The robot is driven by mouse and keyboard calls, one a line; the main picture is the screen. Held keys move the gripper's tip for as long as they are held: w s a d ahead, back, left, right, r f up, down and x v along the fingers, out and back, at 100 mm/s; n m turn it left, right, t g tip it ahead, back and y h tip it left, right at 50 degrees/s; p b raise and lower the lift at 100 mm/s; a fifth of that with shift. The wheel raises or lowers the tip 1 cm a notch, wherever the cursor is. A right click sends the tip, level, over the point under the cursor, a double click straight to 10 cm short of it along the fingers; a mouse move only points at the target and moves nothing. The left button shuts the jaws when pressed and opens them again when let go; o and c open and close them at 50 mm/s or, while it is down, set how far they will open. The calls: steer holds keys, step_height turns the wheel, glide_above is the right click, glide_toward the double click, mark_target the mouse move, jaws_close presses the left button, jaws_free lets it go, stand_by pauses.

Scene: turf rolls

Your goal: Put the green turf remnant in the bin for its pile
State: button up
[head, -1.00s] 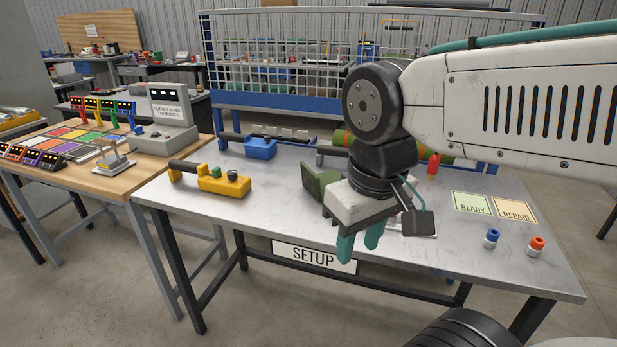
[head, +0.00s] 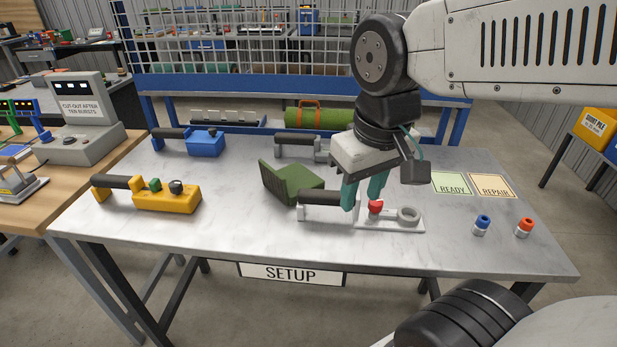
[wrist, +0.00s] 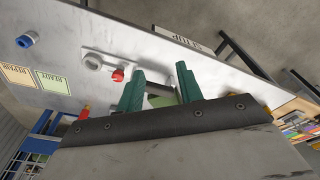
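A folded, dark green piece (head: 292,184), which looks like the turf remnant, rests on the grey metal table (head: 220,230), one side standing up. My gripper (head: 362,193) is above the table to the right of the green piece, apart from it. Its two teal fingers point down with a gap between them, and nothing is held.
A white tool with a black handle (head: 335,198) and red knob (head: 375,206) lies under my gripper. Yellow (head: 165,198) and blue (head: 205,142) tools lie left. READY (head: 452,184) and REPAIR (head: 492,186) cards lie right. A strapped green roll (head: 320,115) lies behind the table.

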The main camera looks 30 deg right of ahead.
steer(key=w+f+t, duration=0.1)
steer(key=w+f, duration=0.1)
steer(key=w, duration=1)
steer(key=n+t, duration=0.1)
steer(key=n, duration=0.1)
glide_toward(276, 172)
step_height(276, 172, down, 2)
steer(key=s, duration=0.2)
steer(key=w+f, duration=0.2)
steer(key=w, duration=0.1)
steer(key=shift+a+f+t, duration=0.2)
steer(key=shift+t, duration=0.2)
steer(key=x, duration=0.7)
steer(key=shift+w+d+f, duration=0.2)
steer(key=shift+f, duration=0.1)
jaws_close()
